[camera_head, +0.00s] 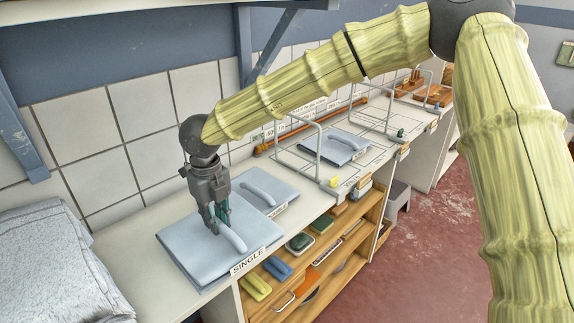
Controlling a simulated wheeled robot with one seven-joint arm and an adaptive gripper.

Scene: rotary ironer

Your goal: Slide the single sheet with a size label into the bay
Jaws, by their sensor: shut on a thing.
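A pale blue folded sheet (195,262) lies flat on the white counter (140,287) at the near end. A label reading SINGLE (247,262) is at its front edge. A raised, rounded grip (234,238) sticks up from its top. My gripper (220,225) comes down from above and is shut on that grip. A second pale blue folded sheet (281,192) with a similar grip lies just behind it; its label is too small to read. Wire-framed bays (318,150) stand further along the counter.
A third pale blue sheet (343,150) with a grip lies among the wire frames. A small yellow block (333,181) sits by the front edge. Wooden shelves (330,242) with several items are below. A grey-white bundle (60,270) is at left.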

